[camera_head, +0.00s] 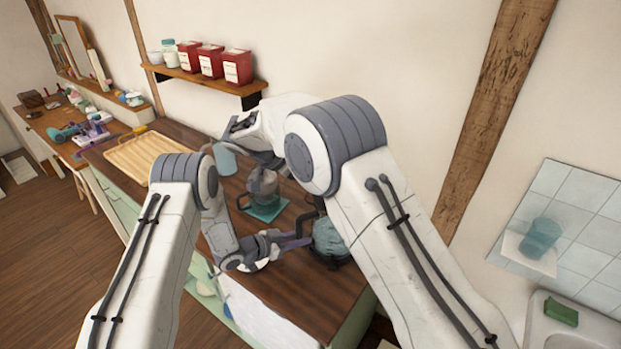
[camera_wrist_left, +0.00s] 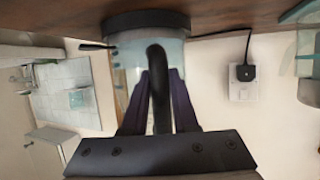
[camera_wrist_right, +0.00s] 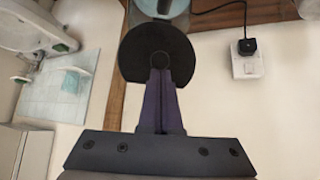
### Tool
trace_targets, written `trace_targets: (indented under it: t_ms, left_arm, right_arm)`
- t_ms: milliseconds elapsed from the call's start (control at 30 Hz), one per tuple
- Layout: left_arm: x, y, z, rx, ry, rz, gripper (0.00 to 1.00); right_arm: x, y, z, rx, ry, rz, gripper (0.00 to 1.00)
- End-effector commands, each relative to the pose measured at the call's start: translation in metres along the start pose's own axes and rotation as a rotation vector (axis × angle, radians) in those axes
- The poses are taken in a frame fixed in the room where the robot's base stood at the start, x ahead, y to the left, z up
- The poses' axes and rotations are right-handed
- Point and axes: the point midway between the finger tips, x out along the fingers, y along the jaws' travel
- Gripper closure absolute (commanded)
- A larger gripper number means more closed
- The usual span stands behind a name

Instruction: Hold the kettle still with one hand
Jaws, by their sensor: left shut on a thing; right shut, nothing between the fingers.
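The kettle (camera_head: 330,238) has a teal body with a black base and handle and stands near the end of the wooden counter. My left gripper (camera_head: 303,241) is shut around its black handle (camera_wrist_left: 157,85), which shows between the purple fingers in the left wrist view. My right gripper (camera_wrist_right: 160,75) is shut with nothing between its fingers. Its fingertips overlap a round black disc (camera_wrist_right: 157,45), apparently the raised kettle lid; I cannot tell if they touch it. In the head view my right arm hides the right fingertips and covers part of the kettle's side.
A glass jug (camera_head: 263,188) stands on a teal mat (camera_head: 268,208) behind the kettle. A wooden board (camera_head: 145,153) lies farther along the counter (camera_head: 290,290). A wall socket with a black plug (camera_wrist_left: 243,73) and cord is nearby. A sink (camera_head: 590,320) is at right.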

Motion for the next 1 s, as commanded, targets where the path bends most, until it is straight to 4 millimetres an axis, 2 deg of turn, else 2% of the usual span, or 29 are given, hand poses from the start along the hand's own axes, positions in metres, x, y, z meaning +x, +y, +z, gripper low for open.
trace_targets:
  t_ms: [333,733,900,1000]
  left_arm:
    - [0.001,-0.001,-0.004,0.003,0.007,-0.001,1.0]
    - [0.0,-0.001,-0.003,0.001,0.005,-0.003,1.0]
    - [0.0,-0.002,-0.002,0.0,0.004,-0.003,1.0]
    - [0.0,-0.002,-0.002,0.0,0.004,-0.003,1.0]
  right_arm:
    - [-0.017,-0.001,-0.005,-0.001,-0.001,-0.003,1.0]
    - [-0.097,-0.001,-0.002,-0.003,-0.003,-0.003,1.0]
    - [-0.118,-0.001,-0.002,-0.003,-0.003,0.0,1.0]
    - [-0.124,0.0,-0.002,-0.004,-0.003,0.001,1.0]
